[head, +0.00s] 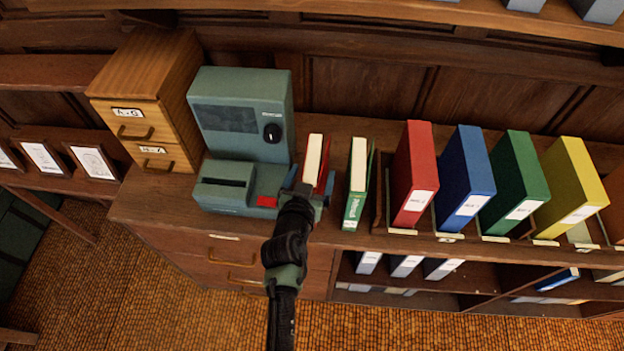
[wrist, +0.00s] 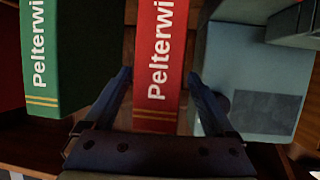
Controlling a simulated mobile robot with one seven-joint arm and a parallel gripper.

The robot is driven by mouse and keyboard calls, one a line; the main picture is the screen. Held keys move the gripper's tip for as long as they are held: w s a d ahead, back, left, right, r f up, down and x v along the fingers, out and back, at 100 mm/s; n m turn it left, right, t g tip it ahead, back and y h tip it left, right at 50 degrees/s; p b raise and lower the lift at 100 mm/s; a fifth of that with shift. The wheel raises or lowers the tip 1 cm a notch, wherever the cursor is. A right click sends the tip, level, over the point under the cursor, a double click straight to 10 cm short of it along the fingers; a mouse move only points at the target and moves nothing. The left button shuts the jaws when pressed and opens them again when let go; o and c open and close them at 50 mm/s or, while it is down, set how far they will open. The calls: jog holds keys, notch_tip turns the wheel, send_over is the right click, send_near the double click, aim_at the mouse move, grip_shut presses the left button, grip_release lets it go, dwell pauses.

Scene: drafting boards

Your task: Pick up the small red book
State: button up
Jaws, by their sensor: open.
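The small red book (head: 313,158) stands upright on the cabinet top, its pale page edges facing up in the head view. In the wrist view its red spine (wrist: 159,60) with white lettering faces my gripper. My gripper (head: 305,190) is in front of the book and partly hides its lower part in the head view. In the wrist view the two fingers of my gripper (wrist: 157,85) are apart, one on each side of the spine, with gaps showing. I cannot tell how deep they reach along the book.
A green book (head: 356,185) stands close to the right; it also shows in the wrist view (wrist: 60,60). A grey-green machine (head: 240,185) stands close to the left. Red, blue, green and yellow binders (head: 464,180) stand farther right. Wooden drawers (head: 150,100) stand at left.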

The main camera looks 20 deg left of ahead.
grip_shut()
dwell(0.5)
dwell(0.9)
jog(key=shift+w+r, duration=0.15)
